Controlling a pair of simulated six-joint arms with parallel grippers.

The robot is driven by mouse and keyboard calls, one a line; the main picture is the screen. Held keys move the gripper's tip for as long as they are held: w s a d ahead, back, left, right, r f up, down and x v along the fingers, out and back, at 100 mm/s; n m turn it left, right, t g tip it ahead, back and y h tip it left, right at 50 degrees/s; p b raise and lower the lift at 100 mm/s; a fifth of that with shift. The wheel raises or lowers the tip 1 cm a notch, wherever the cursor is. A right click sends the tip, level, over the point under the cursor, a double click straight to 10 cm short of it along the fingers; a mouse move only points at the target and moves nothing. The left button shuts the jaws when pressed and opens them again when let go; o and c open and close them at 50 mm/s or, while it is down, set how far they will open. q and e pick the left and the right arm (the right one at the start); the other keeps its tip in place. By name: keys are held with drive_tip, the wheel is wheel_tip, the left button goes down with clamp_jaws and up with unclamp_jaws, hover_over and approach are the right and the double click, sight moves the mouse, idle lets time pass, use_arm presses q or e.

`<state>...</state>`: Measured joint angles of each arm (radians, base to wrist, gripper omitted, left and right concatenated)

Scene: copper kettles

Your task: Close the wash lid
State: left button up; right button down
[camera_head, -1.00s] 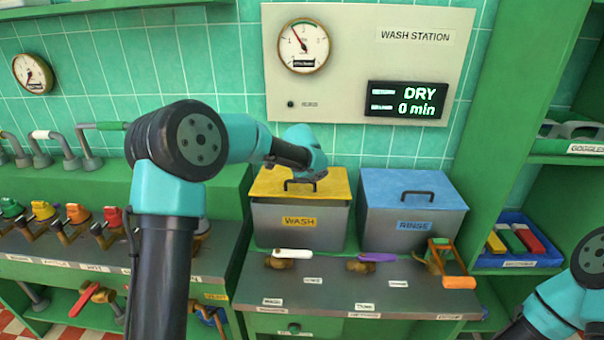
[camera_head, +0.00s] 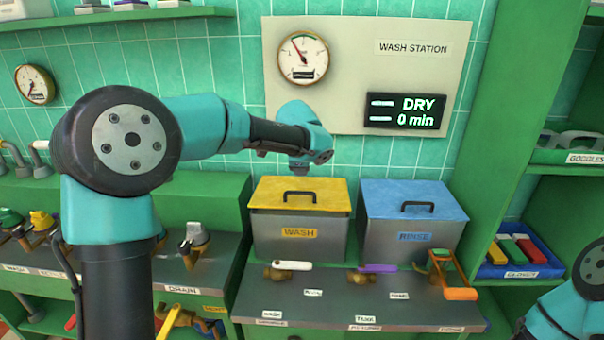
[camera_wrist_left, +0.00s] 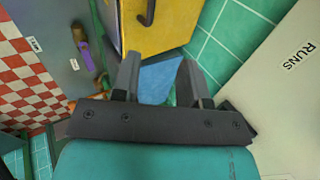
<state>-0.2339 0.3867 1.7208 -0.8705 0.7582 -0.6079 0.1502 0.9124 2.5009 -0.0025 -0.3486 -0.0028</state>
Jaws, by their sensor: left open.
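The wash lid (camera_head: 270,190) is yellow with a dark handle and lies flat on top of the grey wash box (camera_head: 270,238), which looks shut. My left gripper (camera_head: 299,168) is just above and behind the lid's back edge, partly hidden by its own wrist. In the left wrist view my left gripper (camera_wrist_left: 160,82) has its two fingers apart with nothing between them. The yellow lid (camera_wrist_left: 170,28) shows beyond the fingers with part of its handle. I cannot tell whether a finger touches it. My right gripper is out of view; only my right arm shows.
The rinse box (camera_head: 395,240) with a blue lid stands just right of the wash box. Valves with white (camera_head: 293,265) and purple (camera_head: 378,268) handles sit in front on the grey counter. The wall panel with gauge (camera_head: 303,58) is close behind my left gripper.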

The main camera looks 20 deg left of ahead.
use_arm(q)
drive_tip(key=v, duration=0.4)
drive_tip(key=shift+s+r, duration=0.1)
drive_tip(key=shift+r, duration=0.1)
drive_tip(key=shift+c, duration=0.3)
drive_tip(key=shift+w+a, duration=0.1)
drive_tip(key=shift+w, duration=0.25)
drive_tip(key=c, duration=0.3)
drive_tip(key=w+a+g, duration=0.1)
drive_tip(key=w, duration=0.1)
drive_tip(key=w+a+f+g, duration=0.1)
drive_tip(key=w, duration=0.1)
drive_tip(key=w+a+g, duration=0.1)
drive_tip(key=w+g, duration=0.1)
drive_tip(key=shift+a+f+n, duration=0.1)
drive_tip(key=shift+f+n, duration=0.05)
drive_tip(key=shift+n, duration=0.15)
clamp_jaws()
drive_tip(key=shift+w+f+g+h, duration=0.35)
drive_tip(key=shift+w+g+h, duration=0.15)
drive_tip(key=shift+g+h, duration=0.1)
